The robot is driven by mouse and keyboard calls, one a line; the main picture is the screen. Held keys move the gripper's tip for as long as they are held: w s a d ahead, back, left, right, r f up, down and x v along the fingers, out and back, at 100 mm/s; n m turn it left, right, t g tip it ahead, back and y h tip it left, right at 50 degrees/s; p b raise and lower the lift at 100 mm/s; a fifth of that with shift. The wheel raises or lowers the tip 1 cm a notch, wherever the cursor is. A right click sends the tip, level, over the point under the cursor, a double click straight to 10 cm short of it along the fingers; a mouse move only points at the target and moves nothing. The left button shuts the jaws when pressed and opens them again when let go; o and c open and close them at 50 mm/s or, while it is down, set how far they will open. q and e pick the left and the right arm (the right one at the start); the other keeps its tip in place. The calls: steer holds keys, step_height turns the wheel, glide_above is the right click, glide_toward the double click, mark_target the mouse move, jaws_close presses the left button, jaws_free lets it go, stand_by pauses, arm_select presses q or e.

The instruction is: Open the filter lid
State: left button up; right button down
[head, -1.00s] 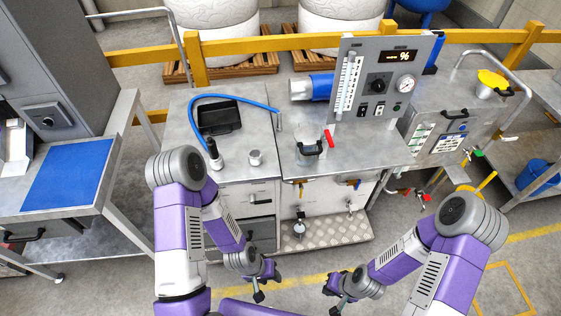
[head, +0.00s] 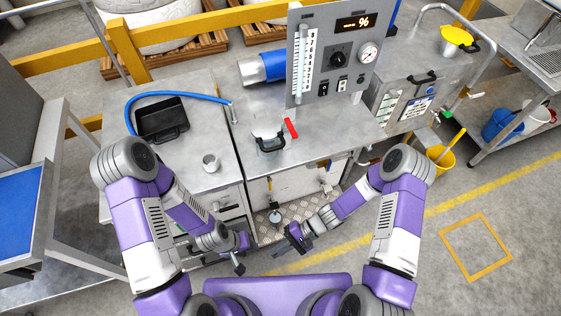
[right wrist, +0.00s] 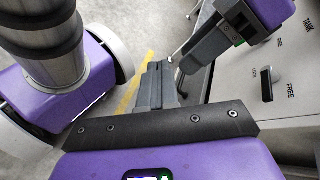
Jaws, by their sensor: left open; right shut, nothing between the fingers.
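Which part is the filter lid is not certain. A clear vessel with a black handle (head: 268,138) is set in the middle counter beside a red lever (head: 291,128). My left gripper (head: 240,258) is open and empty in front of the cabinet. My right gripper (head: 296,240) is shut and empty, close to the left one and away from both pieces. Its closed fingers (right wrist: 155,85) show in the right wrist view.
A grey control panel (head: 340,55) with a gauge rises from the counter. A yellow bucket (head: 442,158) stands at right. Floor at lower right is clear.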

steer(key=w+a+r+m+t+y+b, duration=0.2)
steer(key=w+a+r+m+t+y, duration=0.35)
steer(key=w+m+t+y, duration=0.35)
steer(key=w+d+r+m+t+h, duration=0.1)
steer(key=w+d+m+t+h, duration=0.3)
steer(key=m+t+h, duration=0.45)
steer(key=w+d+r+m+t+h, duration=0.1)
steer(key=w+d+m+t+h, duration=0.1)
steer(key=d+m+t+h, duration=0.6)
steer(key=w+a+r+m+t+y+b, duration=0.1)
steer(key=w+a+r+m+t+y, duration=0.1)
steer(key=w+r, duration=0.7)
steer(key=shift+a+t+y, duration=0.55)
steer(key=shift+a+t, duration=0.2)
steer(key=shift+a, duration=0.4)
